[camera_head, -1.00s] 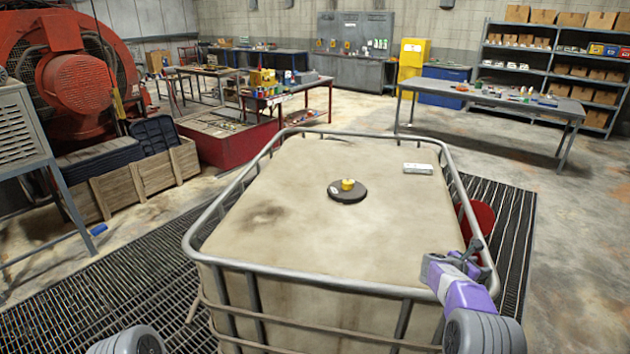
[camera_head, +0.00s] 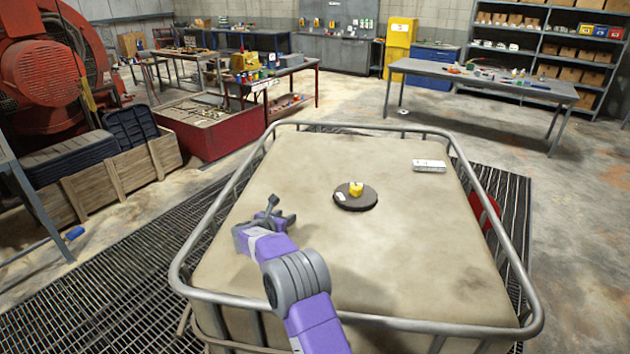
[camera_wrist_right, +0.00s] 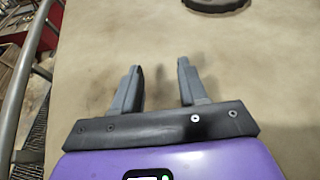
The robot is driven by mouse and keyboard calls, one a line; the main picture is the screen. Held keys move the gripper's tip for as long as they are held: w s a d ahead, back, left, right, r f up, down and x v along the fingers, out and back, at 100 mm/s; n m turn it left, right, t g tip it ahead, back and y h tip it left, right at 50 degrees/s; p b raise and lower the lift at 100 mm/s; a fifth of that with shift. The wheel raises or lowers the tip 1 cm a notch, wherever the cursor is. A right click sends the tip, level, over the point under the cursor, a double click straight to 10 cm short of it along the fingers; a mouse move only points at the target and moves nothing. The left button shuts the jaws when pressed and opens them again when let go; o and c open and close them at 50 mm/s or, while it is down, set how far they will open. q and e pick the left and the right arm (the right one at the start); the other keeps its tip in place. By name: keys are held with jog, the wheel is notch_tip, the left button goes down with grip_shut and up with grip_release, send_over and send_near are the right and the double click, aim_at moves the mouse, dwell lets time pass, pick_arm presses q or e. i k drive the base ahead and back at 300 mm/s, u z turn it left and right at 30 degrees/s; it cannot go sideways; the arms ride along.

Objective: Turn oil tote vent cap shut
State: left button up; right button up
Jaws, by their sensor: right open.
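The oil tote (camera_head: 310,165) is a large beige tank inside a grey tube frame. On its top sits a dark round lid with the yellow vent cap (camera_head: 356,188) on it. The edge of the dark lid (camera_wrist_right: 216,3) shows at the top of the right wrist view; the yellow cap is out of that view. My right gripper (camera_head: 283,212) is over the tote's top, left of and nearer than the lid, apart from it. Its two fingers (camera_wrist_right: 158,80) are spread with nothing between them. My left gripper is not in the frames.
The grey tube rail (camera_head: 205,240) rings the tote top and rises above it. A small white block (camera_head: 429,166) lies at the top's far right. The rest of the tote top is bare.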

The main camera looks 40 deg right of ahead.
aim_at(356, 190)
jog(key=z, duration=0.3)
jog(key=i, duration=0.85)
jog(key=z, duration=0.55)
